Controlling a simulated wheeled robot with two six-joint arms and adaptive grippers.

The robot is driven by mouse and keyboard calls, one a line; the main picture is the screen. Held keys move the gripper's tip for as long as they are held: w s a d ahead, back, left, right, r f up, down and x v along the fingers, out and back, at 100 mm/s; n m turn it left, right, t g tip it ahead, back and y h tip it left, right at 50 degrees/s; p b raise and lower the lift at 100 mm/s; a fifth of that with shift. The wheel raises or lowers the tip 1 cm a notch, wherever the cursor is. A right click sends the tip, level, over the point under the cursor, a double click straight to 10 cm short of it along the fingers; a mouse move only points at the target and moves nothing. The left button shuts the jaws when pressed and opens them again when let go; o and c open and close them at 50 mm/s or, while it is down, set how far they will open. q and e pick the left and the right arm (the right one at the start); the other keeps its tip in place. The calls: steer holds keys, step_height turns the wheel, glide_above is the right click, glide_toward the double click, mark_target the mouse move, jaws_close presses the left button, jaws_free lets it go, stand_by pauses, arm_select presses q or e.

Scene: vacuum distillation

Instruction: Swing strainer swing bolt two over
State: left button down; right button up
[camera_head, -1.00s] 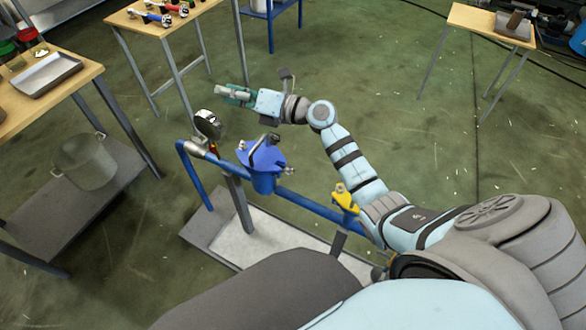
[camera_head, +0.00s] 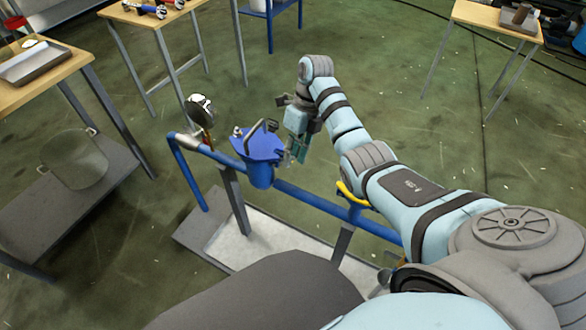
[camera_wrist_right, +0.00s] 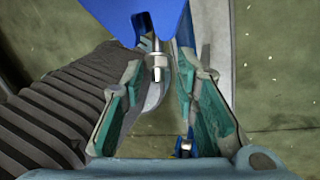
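The blue strainer (camera_head: 260,172) sits on a blue pipe, with its lid and a dark handle on top. My right gripper (camera_head: 299,155) points down close at the strainer's right side. In the right wrist view, a metal swing bolt with a nut (camera_wrist_right: 157,62) hangs at the edge of the blue strainer body (camera_wrist_right: 150,22). The open fingers of my right gripper (camera_wrist_right: 158,70) stand on either side of this bolt, with gaps visible. Whether this is bolt two cannot be told. My left gripper is not in view.
A pressure gauge (camera_head: 200,108) stands on the pipe left of the strainer. A yellow handle (camera_head: 352,193) is partly hidden by my right arm. The blue pipe (camera_head: 320,200) runs above a pale base plate (camera_head: 270,240). Wooden tables stand farther back, with free floor between.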

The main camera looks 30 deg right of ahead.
steer(key=shift+s+a+f, duration=0.1)
steer(key=shift+a+f, duration=0.1)
steer(key=shift+f, duration=0.45)
steer(key=shift+r, duration=0.1)
jaws_close()
steer(key=shift+w+a+r+g, duration=0.15)
steer(key=shift+w+r+g, duration=0.05)
steer(key=shift+r+g, duration=0.1)
steer(key=shift+w+g+h, duration=0.1)
steer(key=shift+g+h, duration=0.2)
jaws_free()
